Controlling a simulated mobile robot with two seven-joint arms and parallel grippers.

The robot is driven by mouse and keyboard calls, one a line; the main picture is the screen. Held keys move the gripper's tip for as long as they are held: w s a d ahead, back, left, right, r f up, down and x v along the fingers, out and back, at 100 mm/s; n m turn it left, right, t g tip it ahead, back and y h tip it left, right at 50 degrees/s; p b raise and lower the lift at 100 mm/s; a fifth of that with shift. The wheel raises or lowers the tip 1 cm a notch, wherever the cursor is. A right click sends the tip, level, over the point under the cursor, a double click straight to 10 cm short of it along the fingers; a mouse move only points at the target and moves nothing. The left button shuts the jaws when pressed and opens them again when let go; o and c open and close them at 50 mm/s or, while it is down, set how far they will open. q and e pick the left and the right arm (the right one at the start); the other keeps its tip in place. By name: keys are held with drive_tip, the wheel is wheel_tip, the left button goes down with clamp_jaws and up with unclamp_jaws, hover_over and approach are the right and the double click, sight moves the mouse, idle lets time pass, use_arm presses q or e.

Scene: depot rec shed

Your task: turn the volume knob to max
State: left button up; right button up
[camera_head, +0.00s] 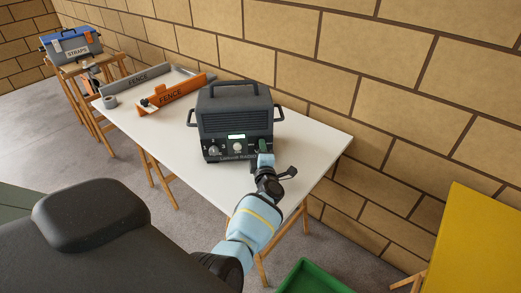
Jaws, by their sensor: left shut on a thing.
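A dark grey worksite radio (232,115) with a carry handle on top stands on a white table (160,148). My left gripper (264,152) is at the right end of the front and is shut on a knob there. The gripper mostly hides this knob, so its pointer and setting cannot be read. The knob labels are too small to read. My right gripper is not in view.
An orange fence part (178,94), a grey fence part (136,77) and a tape roll (110,102) lie on the table's left. A straps toolbox (72,45) stands on a trestle behind. A green bin (312,278) and a yellow panel (475,245) are at the lower right.

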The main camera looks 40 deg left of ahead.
use_arm(q)
drive_tip(key=m, duration=0.5)
drive_tip(key=shift+r+p, duration=0.1)
drive_tip(key=shift+p, duration=0.3)
drive_tip(key=shift+m, duration=1.2)
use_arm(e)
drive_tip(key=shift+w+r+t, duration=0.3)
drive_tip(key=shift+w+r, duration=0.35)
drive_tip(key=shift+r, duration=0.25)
use_arm(q)
drive_tip(key=o, duration=1)
drive_tip(key=shift+c, duration=0.2)
